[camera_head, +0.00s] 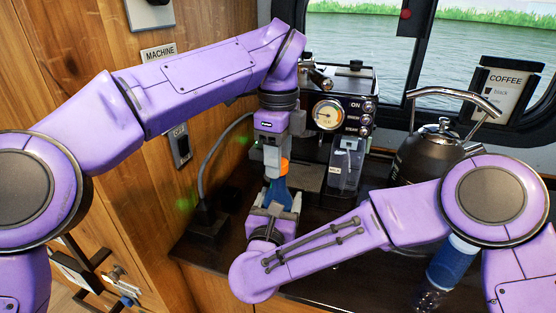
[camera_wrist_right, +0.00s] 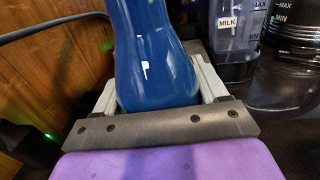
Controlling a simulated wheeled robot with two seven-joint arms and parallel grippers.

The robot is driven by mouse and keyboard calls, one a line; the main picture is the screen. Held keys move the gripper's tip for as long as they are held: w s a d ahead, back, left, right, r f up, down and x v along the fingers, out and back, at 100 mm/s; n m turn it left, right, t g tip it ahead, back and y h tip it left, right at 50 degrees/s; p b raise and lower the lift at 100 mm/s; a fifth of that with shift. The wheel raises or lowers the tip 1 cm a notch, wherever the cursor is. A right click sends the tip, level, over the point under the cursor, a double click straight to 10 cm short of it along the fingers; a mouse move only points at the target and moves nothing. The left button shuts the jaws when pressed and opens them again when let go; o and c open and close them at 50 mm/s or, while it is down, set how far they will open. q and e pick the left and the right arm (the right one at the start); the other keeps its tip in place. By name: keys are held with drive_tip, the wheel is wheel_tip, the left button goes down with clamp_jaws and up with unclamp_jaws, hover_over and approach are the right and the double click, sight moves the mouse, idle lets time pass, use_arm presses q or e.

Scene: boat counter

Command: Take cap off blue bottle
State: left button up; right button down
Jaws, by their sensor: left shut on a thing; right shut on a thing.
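The blue bottle (camera_head: 278,193) is upright above the counter, in front of the coffee machine. It fills the middle of the right wrist view (camera_wrist_right: 155,60). Its orange cap (camera_head: 284,166) shows at the bottle's top in the head view. My right gripper (camera_head: 274,205) comes from below and is shut around the lower part of the bottle, with one finger on each side. The cap is out of the right wrist view.
The coffee machine (camera_head: 350,92) with a gauge stands behind, with a milk container (camera_head: 345,165) at its front. A dark kettle (camera_head: 432,148) stands at the right. Another bottle with a blue band (camera_head: 452,262) is partly behind my right arm. A wooden wall (camera_head: 215,25) bounds the left.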

use_arm(q)
drive_tip(key=shift+r, duration=2)
use_arm(e)
unclamp_jaws()
use_arm(q)
drive_tip(key=shift+f, duration=0.1)
use_arm(e)
drive_tip(key=shift+s, duration=0.1)
